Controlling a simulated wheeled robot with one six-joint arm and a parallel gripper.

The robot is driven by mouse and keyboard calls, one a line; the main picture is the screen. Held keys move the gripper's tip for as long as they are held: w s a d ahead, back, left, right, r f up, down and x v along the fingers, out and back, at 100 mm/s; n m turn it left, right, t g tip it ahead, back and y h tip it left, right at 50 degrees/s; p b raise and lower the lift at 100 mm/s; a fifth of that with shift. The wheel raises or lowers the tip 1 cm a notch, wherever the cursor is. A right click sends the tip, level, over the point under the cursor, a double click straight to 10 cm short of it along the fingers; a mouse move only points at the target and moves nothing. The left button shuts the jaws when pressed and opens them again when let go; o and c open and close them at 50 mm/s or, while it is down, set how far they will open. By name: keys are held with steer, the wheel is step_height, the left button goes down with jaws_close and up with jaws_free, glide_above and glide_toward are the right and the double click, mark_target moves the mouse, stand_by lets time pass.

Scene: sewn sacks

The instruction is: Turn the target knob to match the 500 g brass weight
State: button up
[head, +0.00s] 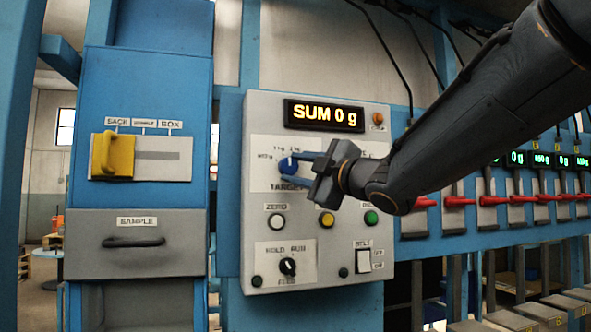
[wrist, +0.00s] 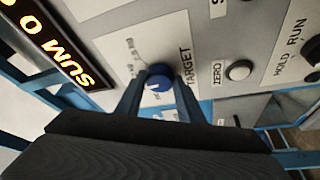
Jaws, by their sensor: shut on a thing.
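The blue target knob (head: 287,166) sits on the grey control panel, above the TARGET label. In the wrist view the blue knob (wrist: 158,80) lies between my two finger tips. My gripper (head: 300,162) comes in from the right and is shut on the knob; in the wrist view its fingers (wrist: 157,84) touch both sides of it. A white line shows on the knob face, with small marks around it; some marks are too small to read. My gripper hides part of the dial plate in the head view. I see no brass weight.
The display (head: 323,115) reads SUM 0 g. Below the knob are a white ZERO button (head: 277,222), a yellow button (head: 326,219), a green button (head: 371,217) and a HOLD/RUN feed knob (head: 288,267). A yellow slide handle (head: 113,156) stands left; red levers (head: 490,200) line the right.

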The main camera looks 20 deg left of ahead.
steer(key=n+p, duration=0.1)
steer(key=n, duration=0.1)
steer(key=n+g+h+p, duration=0.1)
steer(key=n+p, duration=0.1)
steer(key=r+n+g+p, duration=0.1)
steer(key=n, duration=0.1)
steer(key=shift+h, duration=0.3)
steer(key=shift+a+r+n+h+p, duration=0.1)
steer(key=shift+n+h+p, duration=0.7)
steer(key=shift+n+p, duration=1.35)
steer(key=o, duration=1.1)
steer(key=shift+c, duration=0.2)
steer(key=shift+s, duration=0.1)
steer(key=v, duration=0.7)
steer(key=shift+s+d+r+b, duration=0.15)
steer(key=shift+s+d+b, duration=0.05)
steer(key=shift+d+b, duration=0.15)
